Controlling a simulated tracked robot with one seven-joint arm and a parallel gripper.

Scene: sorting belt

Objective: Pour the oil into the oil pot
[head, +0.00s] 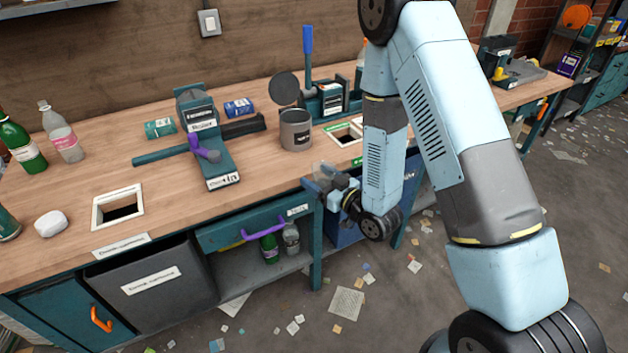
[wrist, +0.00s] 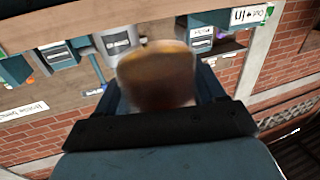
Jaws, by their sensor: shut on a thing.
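My gripper (head: 332,180) is at the front edge of the bench, in front of and to the right of a grey pot. It is shut on a see-through vessel (head: 322,171). In the wrist view the vessel (wrist: 156,76) is blurred and amber-brown, between the fingers. I take it to hold the oil, but its level and rim are not clear. The grey pot (head: 296,130) stands upright on the bench with a round dark lid (head: 284,89) raised behind it. The pot also shows in the wrist view (wrist: 117,40). The vessel is apart from the pot.
A teal machine with a purple handle (head: 205,152) stands left of the pot. A blue-handled lever device (head: 309,60) is behind it. Square openings (head: 117,207) are cut in the bench (head: 80,190). Bottles (head: 62,133) stand at the left.

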